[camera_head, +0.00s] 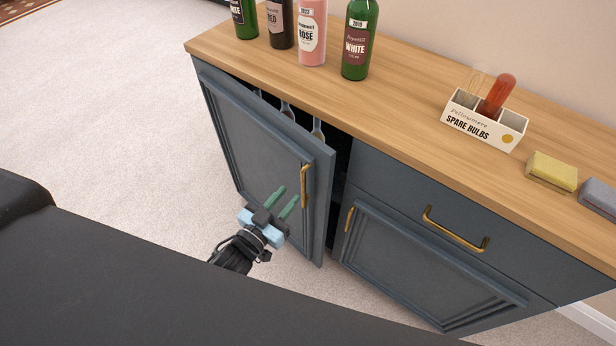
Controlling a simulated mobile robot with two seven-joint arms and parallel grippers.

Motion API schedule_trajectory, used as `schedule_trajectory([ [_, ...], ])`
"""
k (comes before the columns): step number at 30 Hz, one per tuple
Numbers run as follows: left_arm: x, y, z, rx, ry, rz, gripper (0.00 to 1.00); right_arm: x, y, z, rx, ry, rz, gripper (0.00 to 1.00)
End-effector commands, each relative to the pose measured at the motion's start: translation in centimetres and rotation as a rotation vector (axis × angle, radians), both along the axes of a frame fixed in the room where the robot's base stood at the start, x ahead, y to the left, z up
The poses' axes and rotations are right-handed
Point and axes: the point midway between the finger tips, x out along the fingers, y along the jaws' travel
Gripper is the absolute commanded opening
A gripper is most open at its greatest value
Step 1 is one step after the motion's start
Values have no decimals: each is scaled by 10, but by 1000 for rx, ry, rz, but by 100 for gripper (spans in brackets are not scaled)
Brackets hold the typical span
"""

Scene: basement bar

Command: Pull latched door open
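The blue-grey cabinet door (262,140) on the left stands partly open, its right edge swung out from the cabinet. A dark gap shows between it and the cabinet frame, with several hanging utensils or glasses in it. Its brass handle (306,186) is upright near the free edge. My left gripper (282,204) is in front of the door, to the left of and a little below the handle. Its two green fingers are spread apart with nothing visible between them, and they look clear of the handle. My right gripper is not in view.
Bottles, including a white wine bottle (359,45), stand on the wooden top (400,95) above the door. A spare bulbs box (484,118) and a yellow sponge (552,171) sit further right. A drawer handle (455,232) sticks out. Carpet (110,110) at left is clear.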

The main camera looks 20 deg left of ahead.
Motion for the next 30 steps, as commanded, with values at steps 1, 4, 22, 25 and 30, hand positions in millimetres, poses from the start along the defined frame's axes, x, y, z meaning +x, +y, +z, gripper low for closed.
schedule_trajectory([
  [1, 4, -1, 1, -1, -2, 0, 27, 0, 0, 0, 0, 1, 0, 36],
  [4, 15, -4, 1, 0, -3, 0, 27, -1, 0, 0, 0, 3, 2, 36],
  [22, 73, -21, 0, 0, 1, 1, 27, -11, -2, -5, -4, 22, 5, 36],
  [25, 73, -22, 0, 0, 1, 1, 27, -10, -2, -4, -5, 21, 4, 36],
  [30, 73, -22, 0, 0, 1, 1, 21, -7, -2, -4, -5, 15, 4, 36],
])
